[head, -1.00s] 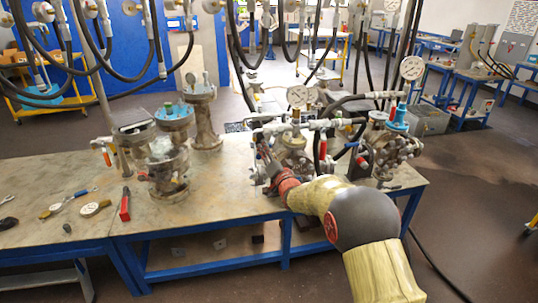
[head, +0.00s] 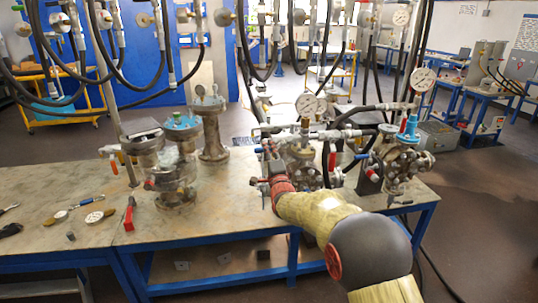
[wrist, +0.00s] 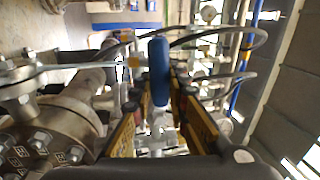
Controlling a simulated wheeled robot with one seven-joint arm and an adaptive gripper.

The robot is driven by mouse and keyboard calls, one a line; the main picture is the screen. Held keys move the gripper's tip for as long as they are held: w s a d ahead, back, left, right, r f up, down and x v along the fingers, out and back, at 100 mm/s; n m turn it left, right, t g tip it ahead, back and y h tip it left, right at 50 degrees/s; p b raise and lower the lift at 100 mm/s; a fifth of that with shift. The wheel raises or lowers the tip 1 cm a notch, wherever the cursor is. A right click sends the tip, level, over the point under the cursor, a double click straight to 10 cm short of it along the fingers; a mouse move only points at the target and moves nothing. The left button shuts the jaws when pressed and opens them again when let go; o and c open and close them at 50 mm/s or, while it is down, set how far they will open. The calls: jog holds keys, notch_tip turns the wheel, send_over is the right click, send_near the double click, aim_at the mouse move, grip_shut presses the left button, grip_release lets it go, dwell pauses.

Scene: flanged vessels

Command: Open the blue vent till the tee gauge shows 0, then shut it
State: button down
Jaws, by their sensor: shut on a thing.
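In the wrist view a blue handle (wrist: 158,70), which I take to be the vent's, stands between the fingers of my gripper (wrist: 160,105). My gripper is shut on it. A round white gauge (head: 307,105) stands above this vessel. Another gauge (head: 423,78) stands higher at the right. I cannot tell which is the tee gauge, and their needles are too small to read.
Red-handled valves (head: 332,160) and black hoses crowd the middle vessel. A right vessel (head: 398,165) carries a blue fitting (head: 411,125). A left vessel (head: 170,175) and loose tools (head: 129,213) stand on the bench (head: 225,215). The bench front is mostly bare.

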jog(key=shift+r+m, duration=0.15)
jog(key=shift+m, duration=0.35)
jog(key=c, duration=1.7)
grip_release()
jog(key=v, duration=1.2)
jog(key=shift+a, duration=0.1)
